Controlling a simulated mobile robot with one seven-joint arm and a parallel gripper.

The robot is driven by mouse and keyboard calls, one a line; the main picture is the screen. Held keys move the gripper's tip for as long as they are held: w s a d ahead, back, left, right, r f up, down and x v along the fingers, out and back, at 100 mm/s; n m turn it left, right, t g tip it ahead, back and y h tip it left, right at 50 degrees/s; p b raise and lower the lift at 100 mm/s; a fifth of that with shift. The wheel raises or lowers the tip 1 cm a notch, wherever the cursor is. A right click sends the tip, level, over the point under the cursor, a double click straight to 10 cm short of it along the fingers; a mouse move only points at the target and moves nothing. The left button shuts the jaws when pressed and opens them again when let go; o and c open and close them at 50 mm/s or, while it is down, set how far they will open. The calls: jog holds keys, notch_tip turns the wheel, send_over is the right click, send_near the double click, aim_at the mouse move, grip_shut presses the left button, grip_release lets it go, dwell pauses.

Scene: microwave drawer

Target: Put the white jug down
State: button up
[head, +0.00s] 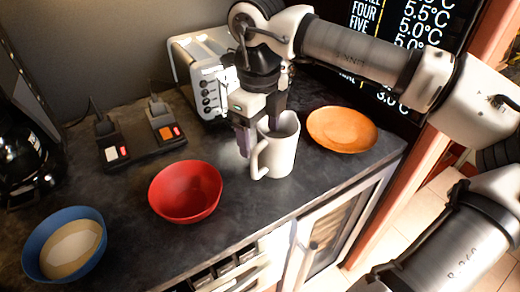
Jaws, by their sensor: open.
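The white jug (281,152) stands upright on the dark countertop (225,225), between the red bowl and the orange plate. Its handle is on its left side. My gripper (256,143) points down at the jug's upper left side, with its fingers open. One finger is left of the jug and the other is close to its rim; I cannot tell whether either touches it. The gripper hides part of the jug's rim.
A red bowl (186,191) is left of the jug, and an orange plate (342,130) is to its right. A blue bowl (92,232) sits at the far left. The counter's front edge is near.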

notch_tip(320, 180, up, 6)
jog(key=shift+r+b, duration=0.2)
jog(key=shift+b, duration=0.2)
